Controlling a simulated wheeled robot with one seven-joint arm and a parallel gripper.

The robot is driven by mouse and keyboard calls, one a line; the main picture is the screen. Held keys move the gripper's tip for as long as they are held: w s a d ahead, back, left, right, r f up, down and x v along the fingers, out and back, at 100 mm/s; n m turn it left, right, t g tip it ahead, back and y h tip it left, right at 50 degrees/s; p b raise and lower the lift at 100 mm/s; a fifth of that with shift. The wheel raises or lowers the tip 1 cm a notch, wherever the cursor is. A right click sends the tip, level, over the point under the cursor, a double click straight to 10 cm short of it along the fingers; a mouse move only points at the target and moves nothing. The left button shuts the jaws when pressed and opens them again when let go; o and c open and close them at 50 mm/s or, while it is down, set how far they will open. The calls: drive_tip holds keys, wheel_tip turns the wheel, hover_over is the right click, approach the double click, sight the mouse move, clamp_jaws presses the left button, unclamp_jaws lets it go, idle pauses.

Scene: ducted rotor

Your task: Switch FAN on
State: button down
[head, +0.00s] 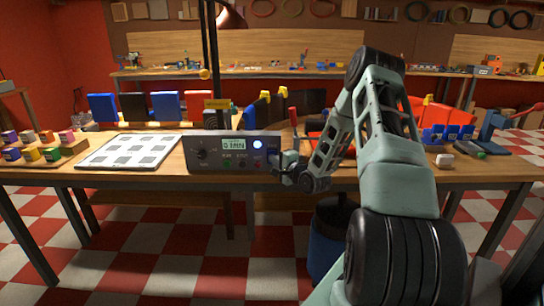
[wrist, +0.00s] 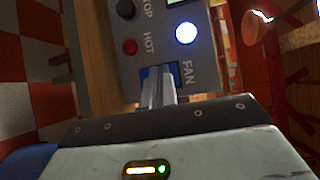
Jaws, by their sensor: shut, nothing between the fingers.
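A red button (wrist: 130,46) marked HOT and a dark knob (wrist: 127,9) sit close to the switch. A white sheet with grey squares (head: 103,152) lies left of the box. Tools and bins crowd the bench to the right.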

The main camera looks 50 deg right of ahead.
drive_tip(key=shift+s+a+f, duration=0.35)
drive_tip(key=shift+s+a, duration=0.15)
drive_tip(key=shift+a, duration=0.1)
drive_tip(key=s+a+f, duration=0.1)
drive_tip(key=s+a+f+b, duration=0.1)
drive_tip(key=s+a, duration=0.1)
drive_tip(key=shift+a, duration=0.2)
idle(0.3)
idle(0.5)
